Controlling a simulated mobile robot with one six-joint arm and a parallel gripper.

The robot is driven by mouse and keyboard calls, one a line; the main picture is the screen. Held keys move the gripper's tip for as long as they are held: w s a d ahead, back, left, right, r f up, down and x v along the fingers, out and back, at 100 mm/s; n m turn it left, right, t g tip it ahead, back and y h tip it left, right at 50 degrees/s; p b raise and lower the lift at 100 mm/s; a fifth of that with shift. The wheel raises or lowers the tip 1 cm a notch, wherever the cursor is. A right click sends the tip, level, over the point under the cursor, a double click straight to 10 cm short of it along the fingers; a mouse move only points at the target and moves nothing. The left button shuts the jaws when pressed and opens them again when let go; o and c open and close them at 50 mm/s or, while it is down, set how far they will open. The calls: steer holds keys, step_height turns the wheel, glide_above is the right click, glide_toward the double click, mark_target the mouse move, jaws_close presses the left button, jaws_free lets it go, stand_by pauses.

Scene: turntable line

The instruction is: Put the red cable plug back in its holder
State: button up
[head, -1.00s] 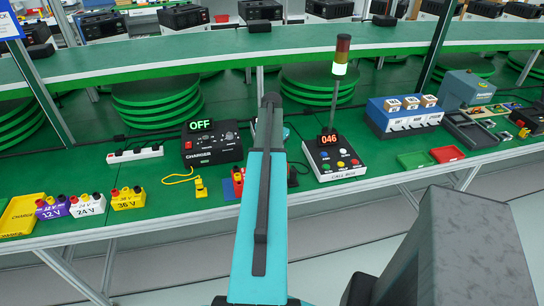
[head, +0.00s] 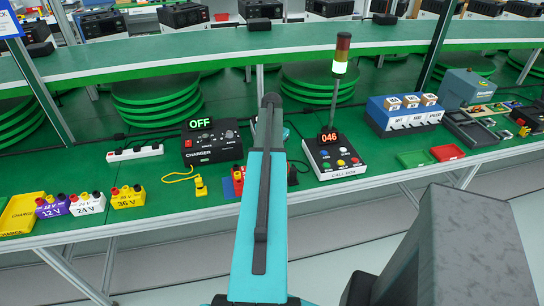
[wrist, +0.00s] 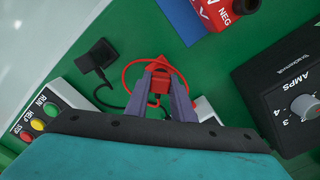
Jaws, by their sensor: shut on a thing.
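The red cable plug (wrist: 158,84) is between the fingers of my gripper (wrist: 160,90) in the wrist view, with its red cable (wrist: 126,72) looping around to the left. My gripper is shut on it over the green table. A black block (wrist: 97,57) with a thin black cable lies to the upper left of the gripper, apart from it. A red block marked NEG (wrist: 222,10) is at the top right on a blue base; I cannot tell which piece is the plug's holder. In the head view my arm hides the gripper and plug.
The charger box (head: 212,143) reads OFF; its AMPS dial (wrist: 303,104) shows at right in the wrist view. The call box (head: 334,158) stands right of my arm. A yellow plug (head: 200,187) and several batteries (head: 128,197) are to the left.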

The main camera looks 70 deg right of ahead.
steer(key=shift+f, duration=0.45)
stand_by(1.3)
steer(key=o, duration=1.1)
steer(key=shift+r, duration=0.2)
steer(key=shift+r+p, duration=2.15)
steer(key=shift+r, duration=1.4)
steer(key=shift+s, duration=0.1)
